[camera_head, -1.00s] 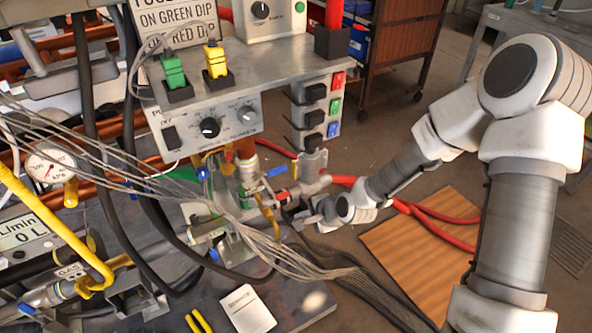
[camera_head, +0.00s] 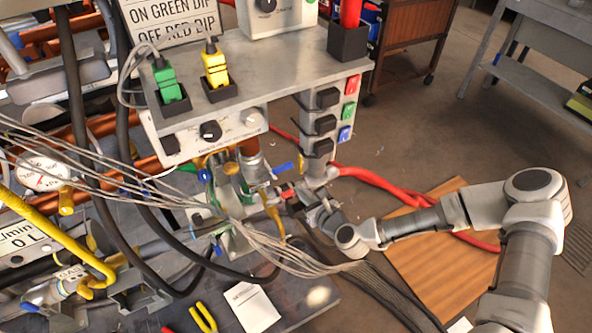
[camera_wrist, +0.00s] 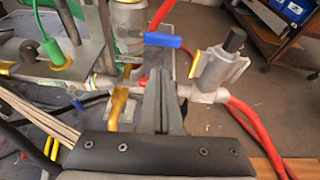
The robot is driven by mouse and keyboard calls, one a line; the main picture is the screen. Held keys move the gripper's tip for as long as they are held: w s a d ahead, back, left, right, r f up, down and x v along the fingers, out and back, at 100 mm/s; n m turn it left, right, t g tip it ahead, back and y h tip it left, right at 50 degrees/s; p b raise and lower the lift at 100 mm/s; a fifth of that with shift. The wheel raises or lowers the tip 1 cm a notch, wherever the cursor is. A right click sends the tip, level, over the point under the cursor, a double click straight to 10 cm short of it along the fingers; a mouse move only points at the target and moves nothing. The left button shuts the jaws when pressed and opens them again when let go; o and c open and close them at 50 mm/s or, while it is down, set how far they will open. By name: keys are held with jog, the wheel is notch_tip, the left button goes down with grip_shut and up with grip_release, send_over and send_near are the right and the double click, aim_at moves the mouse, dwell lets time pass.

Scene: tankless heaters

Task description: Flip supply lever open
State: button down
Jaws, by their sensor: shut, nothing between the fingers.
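Several valve levers sit on the pipework in front of my gripper; I cannot tell which is the supply lever. A blue lever (camera_head: 282,168) points right from the pipes; it also shows just beyond my fingertips in the wrist view (camera_wrist: 163,40). A yellow lever (camera_head: 274,217) hangs down, and it shows left of my fingers in the wrist view (camera_wrist: 117,106). A red part (camera_head: 287,191) sits on the pipe, partly hidden by my fingers in the wrist view. My gripper (camera_head: 297,200) is shut and empty, close to this pipe (camera_wrist: 205,95); contact is unclear.
Grey cables (camera_head: 290,257) run below my gripper. A metal shelf (camera_head: 275,82) with green and yellow plugs overhangs the pipes. Red hoses (camera_head: 370,178) lead right across the floor. A gauge (camera_head: 40,172) stands at left. Floor at right is fairly clear.

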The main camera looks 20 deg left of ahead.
aim_at(282, 168)
jog(key=shift+w+m, duration=0.15)
jog(key=shift+m, duration=0.15)
jog(key=b+x, duration=0.3)
jog(key=x, duration=0.7)
jog(key=shift+r, duration=0.25)
jog(key=shift+w+r+n+t, duration=0.1)
jog(key=shift+r+n+t, duration=0.05)
jog(key=shift+n+t, duration=0.3)
